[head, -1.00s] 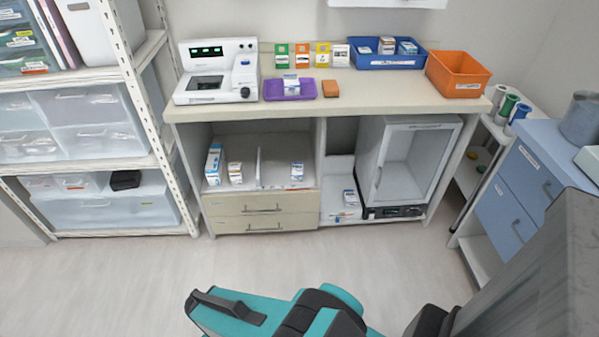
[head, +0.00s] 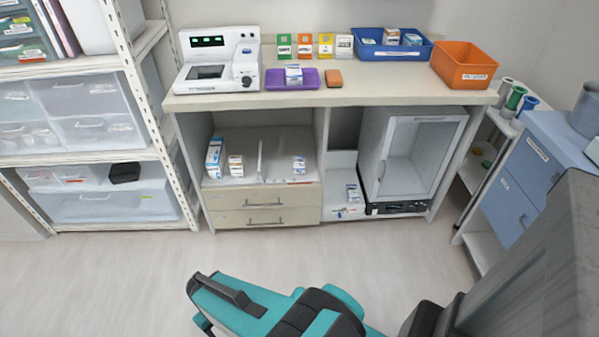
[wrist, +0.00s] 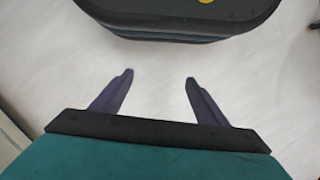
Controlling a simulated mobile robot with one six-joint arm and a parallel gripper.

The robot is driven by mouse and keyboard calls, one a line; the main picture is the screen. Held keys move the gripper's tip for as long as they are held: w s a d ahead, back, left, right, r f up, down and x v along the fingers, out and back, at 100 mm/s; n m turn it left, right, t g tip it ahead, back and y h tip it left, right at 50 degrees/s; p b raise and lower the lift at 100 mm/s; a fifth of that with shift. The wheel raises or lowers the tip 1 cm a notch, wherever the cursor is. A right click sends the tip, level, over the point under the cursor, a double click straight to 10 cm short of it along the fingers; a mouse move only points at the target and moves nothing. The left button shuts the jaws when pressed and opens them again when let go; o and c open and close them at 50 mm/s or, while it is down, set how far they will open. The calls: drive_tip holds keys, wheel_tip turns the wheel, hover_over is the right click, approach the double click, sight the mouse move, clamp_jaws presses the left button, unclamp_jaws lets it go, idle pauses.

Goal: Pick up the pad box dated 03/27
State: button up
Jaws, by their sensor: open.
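Several small boxes could be pad boxes, but their dates are too small to read. One white-and-blue box (head: 293,75) sits in the purple tray (head: 310,79) on the counter. In the open shelf below stand a taller blue-and-white box (head: 214,158), a small box (head: 236,166) and another small box (head: 299,166) right of a divider. Another box (head: 352,194) stands low beside the glass-door cabinet. More boxes (head: 391,37) lie in the blue bin (head: 372,53). My gripper (wrist: 158,75) is open and empty over the pale floor, away from all boxes.
A white device (head: 218,68), several coloured cards (head: 305,44) and an orange bin (head: 464,68) stand on the counter (head: 400,97). The glass-door cabinet (head: 411,158) is below. Shelving (head: 150,110) is at left, a blue drawer unit (head: 535,160) at right. Floor in front is clear.

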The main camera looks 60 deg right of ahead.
drive_tip(key=w+d+f+m+t+b, duration=0.1)
drive_tip(key=w+d+f+t+b, duration=0.35)
drive_tip(key=w, duration=0.45)
drive_tip(key=w+d+f+m+t+h+b, duration=0.1)
drive_tip(key=w+d+m+t+b, duration=0.1)
drive_tip(key=w+d+b, duration=0.5)
drive_tip(key=w+d+f+m+t+h+b, duration=0.15)
drive_tip(key=w+d, duration=0.35)
drive_tip(key=d, duration=0.5)
drive_tip(key=m+t+h+b, duration=0.4)
drive_tip(key=m+h+b, duration=0.3)
drive_tip(key=h+b, duration=0.85)
approach(299, 165)
drive_tip(key=s+a+r+y+b, duration=0.1)
drive_tip(key=r+y+b, duration=0.1)
drive_tip(key=shift+a+f+n, duration=0.1)
drive_tip(key=shift+f+n, duration=0.1)
drive_tip(key=shift+n, duration=0.05)
drive_tip(key=shift+b+x, duration=0.95)
drive_tip(key=shift+x, duration=3.35)
